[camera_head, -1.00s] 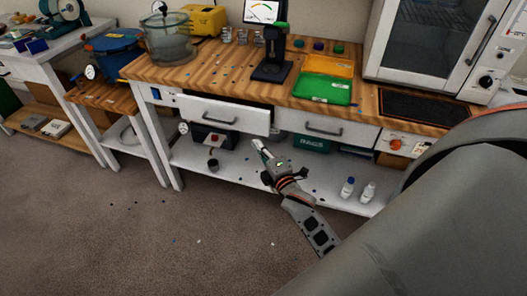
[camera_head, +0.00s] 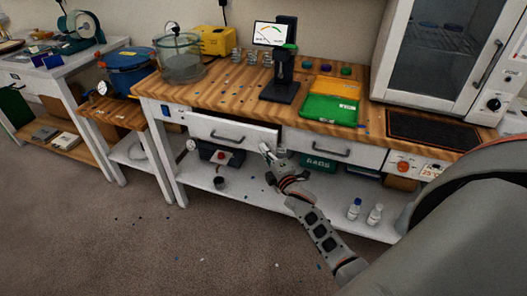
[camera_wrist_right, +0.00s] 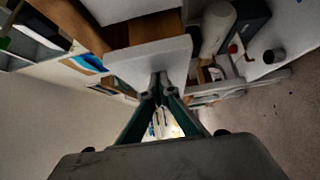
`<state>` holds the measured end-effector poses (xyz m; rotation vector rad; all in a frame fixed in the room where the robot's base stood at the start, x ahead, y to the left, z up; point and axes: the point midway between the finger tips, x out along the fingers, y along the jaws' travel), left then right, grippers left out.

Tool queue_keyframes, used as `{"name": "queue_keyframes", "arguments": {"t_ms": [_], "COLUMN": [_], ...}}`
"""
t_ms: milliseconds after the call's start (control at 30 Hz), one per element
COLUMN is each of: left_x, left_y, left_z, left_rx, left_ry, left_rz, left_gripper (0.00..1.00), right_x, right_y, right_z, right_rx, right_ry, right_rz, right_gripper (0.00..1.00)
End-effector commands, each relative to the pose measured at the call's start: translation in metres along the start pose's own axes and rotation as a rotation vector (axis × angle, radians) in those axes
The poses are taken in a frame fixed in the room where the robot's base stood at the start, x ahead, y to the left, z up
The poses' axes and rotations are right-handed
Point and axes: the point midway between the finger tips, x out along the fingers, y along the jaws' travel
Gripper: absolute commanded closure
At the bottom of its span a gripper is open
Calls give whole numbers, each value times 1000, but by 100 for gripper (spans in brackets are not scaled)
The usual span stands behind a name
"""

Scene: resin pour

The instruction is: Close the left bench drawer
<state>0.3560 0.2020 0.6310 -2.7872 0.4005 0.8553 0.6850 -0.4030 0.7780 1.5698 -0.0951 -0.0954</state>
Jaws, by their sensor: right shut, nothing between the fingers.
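The left bench drawer (camera_head: 250,133) has a white front with a dark handle (camera_head: 229,138) and stands out from under the wooden benchtop, with a dark gap above it. Its white front also shows in the right wrist view (camera_wrist_right: 140,62). My right gripper (camera_head: 265,147) is shut and empty, at the lower right part of the drawer front. In the right wrist view the closed fingertips (camera_wrist_right: 160,76) are right at the panel's edge; I cannot tell whether they touch it. My left gripper is not in view.
The right bench drawer (camera_head: 345,150) is flush beside it. Below, the white shelf (camera_head: 290,197) holds a dark cup (camera_head: 219,182), a green rags box (camera_head: 318,162) and two bottles (camera_head: 354,209). The carpet (camera_head: 120,245) in front is mostly clear.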

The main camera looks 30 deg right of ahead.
Motion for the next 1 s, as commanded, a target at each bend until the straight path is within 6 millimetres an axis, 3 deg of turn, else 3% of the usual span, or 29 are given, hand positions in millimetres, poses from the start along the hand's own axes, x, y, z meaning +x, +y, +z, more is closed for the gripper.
{"name": "queue_keyframes", "arguments": {"t_ms": [233, 400, 800, 1000], "left_x": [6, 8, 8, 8], "left_y": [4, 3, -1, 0], "left_z": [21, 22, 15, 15], "left_rx": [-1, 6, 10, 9], "left_ry": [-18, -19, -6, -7], "left_rz": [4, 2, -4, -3], "left_gripper": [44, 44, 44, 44], "right_x": [34, 45, 45, 24], "right_y": [-3, -2, 3, 2], "right_z": [35, 46, 50, 50], "right_rx": [-6, -2, -4, -5], "right_ry": [-1, -1, -6, -5], "right_rz": [0, -1, 3, 3], "right_gripper": [100, 100, 100, 100]}}
